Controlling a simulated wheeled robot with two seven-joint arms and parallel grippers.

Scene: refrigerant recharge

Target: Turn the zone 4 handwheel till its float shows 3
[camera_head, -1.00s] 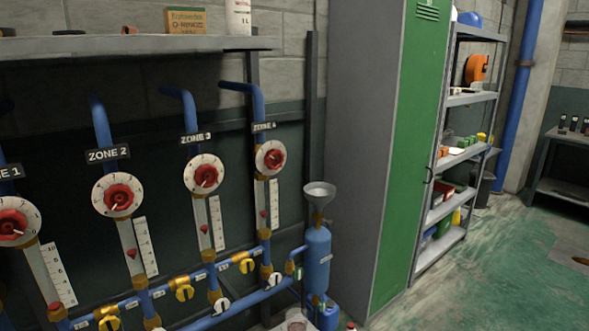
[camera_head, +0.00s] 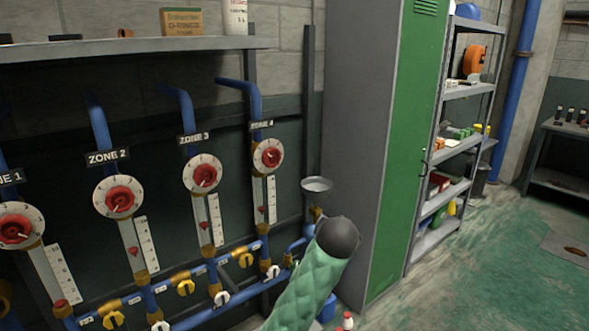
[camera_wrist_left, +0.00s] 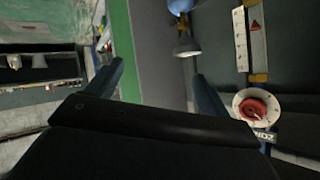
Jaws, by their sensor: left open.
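The zone 4 handwheel (camera_head: 270,157) is red, on a round white dial under the ZONE 4 label (camera_head: 262,125). Below it, a small red float (camera_head: 262,210) sits low in a tube beside a white scale (camera_head: 271,199); its exact reading is too small to tell. In the left wrist view, seen upside down, a red handwheel (camera_wrist_left: 255,108) beside the funnel matches zone 4, with its float (camera_wrist_left: 255,27). My left gripper (camera_wrist_left: 158,70) is open and empty, fingers wide apart; the handwheel lies right of them, apart. My right gripper is not in view.
A funnel (camera_head: 317,185) stands right of zone 4, by the grey and green locker (camera_head: 400,160). A green-sleeved arm of mine hides part of the blue cylinder below it. The zone 3 handwheel (camera_head: 204,175) is close on the left. A shelf (camera_head: 130,48) runs above.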

